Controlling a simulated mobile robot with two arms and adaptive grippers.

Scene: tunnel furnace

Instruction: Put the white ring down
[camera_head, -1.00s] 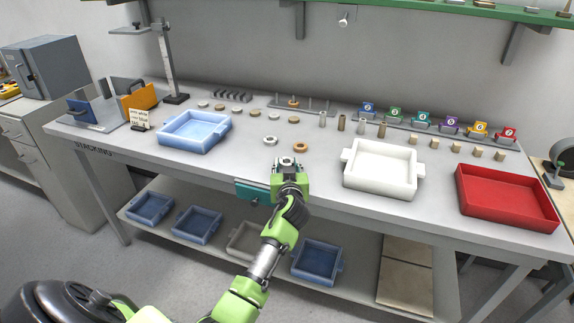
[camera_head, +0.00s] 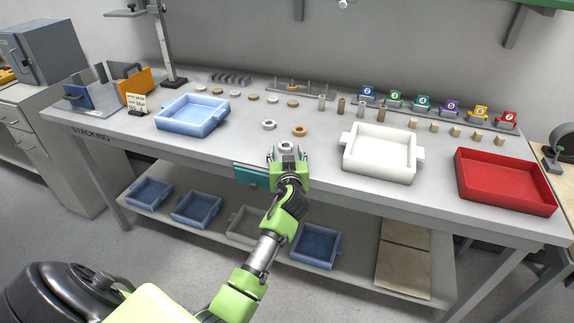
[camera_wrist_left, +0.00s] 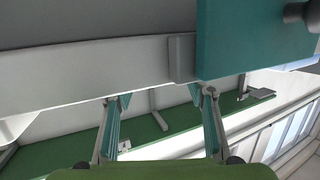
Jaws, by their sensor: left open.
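A white ring (camera_head: 269,125) lies flat on the grey bench, left of a tan ring (camera_head: 300,130). My left gripper (camera_head: 287,149) is at the bench's front edge, just nearer to me than the two rings and apart from them. In the left wrist view its fingers (camera_wrist_left: 160,102) are spread with nothing visible between them. My right gripper is in neither view.
A teal block (camera_head: 251,176) at the bench front sits close left of my gripper, and also shows in the wrist view (camera_wrist_left: 255,35). A blue tray (camera_head: 176,128), a white tray (camera_head: 350,160) and a red tray (camera_head: 500,194) stand on the bench.

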